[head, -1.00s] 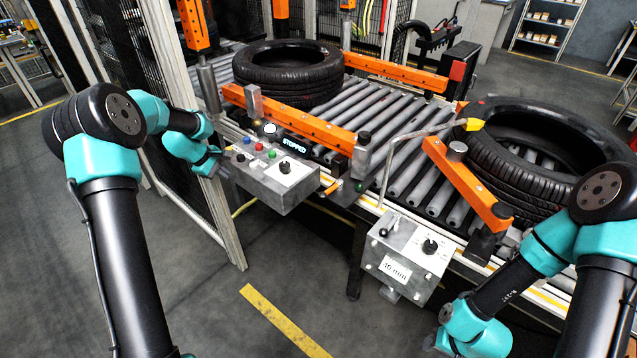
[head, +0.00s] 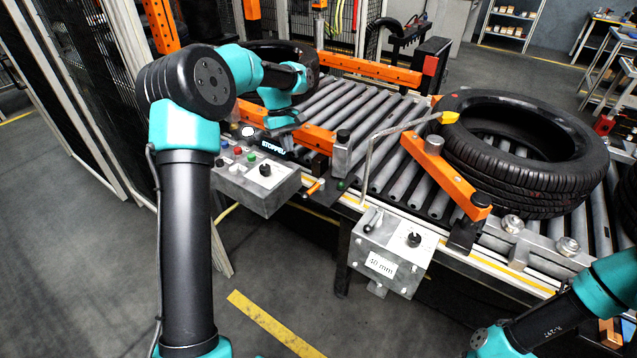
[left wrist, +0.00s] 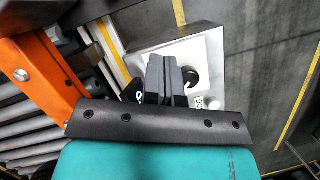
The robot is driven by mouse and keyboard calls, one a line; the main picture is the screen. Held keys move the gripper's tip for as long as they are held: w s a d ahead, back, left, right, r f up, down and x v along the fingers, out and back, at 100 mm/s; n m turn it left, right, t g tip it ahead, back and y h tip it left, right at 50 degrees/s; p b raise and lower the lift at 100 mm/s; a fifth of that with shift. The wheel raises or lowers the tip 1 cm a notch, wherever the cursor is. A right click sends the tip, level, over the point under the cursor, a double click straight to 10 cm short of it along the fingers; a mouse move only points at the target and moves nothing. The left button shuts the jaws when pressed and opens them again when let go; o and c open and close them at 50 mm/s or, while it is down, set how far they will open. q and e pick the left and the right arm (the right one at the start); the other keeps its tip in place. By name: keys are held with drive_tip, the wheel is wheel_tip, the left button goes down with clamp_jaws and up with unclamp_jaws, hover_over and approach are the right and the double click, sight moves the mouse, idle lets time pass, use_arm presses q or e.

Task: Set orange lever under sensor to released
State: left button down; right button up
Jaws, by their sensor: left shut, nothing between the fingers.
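A small orange lever (head: 315,188) sits at the near edge of the conveyor, just right of the control box with the STOPPED display; its exact setting is too small to tell. A yellow-tipped sensor (head: 449,118) on a bent rod hangs by the right tyre. My left gripper (head: 282,128) is above the back of the control box, left of the lever and apart from it. In the left wrist view its fingers (left wrist: 163,70) are shut and empty, over the box near a black knob. My right gripper is out of view.
The control box (head: 255,190) has coloured buttons and a knob. A second grey box (head: 392,250) marked 40 mm stands to its right. Orange guide rails (head: 440,170) and a tyre (head: 525,150) occupy the roller conveyor. A second tyre is partly hidden behind my left arm.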

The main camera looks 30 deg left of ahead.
sight(313, 190)
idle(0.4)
use_arm(q)
drive_tip(key=s+d+f, duration=0.4)
drive_tip(key=d+f, duration=0.2)
drive_tip(key=f, duration=0.3)
drive_tip(key=shift+s+f, duration=0.15)
drive_tip(key=shift+f, duration=0.2)
idle(0.4)
